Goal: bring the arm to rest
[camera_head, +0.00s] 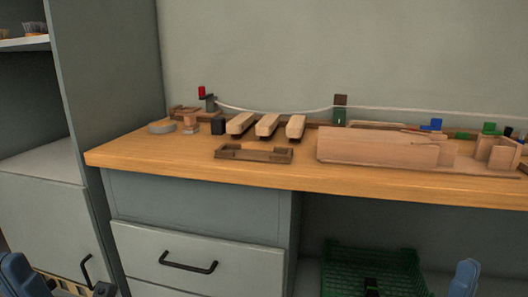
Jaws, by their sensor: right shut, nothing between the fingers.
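The blue part of my right arm (465,279) is at the bottom right. My left arm (17,275) comes in at the bottom left corner. A dark part at its end (103,289) is cut off by the frame edge, so its fingers cannot be made out. Both arms are low in front of the bench and apart from the things on it.
The wooden workbench (200,166) carries three pale wooden blocks (267,125), a small brown tray (253,155) and a long wooden box (375,149). A drawer (195,258) is closed below. A green crate (345,265) stands under the bench. Grey shelving (40,170) stands left.

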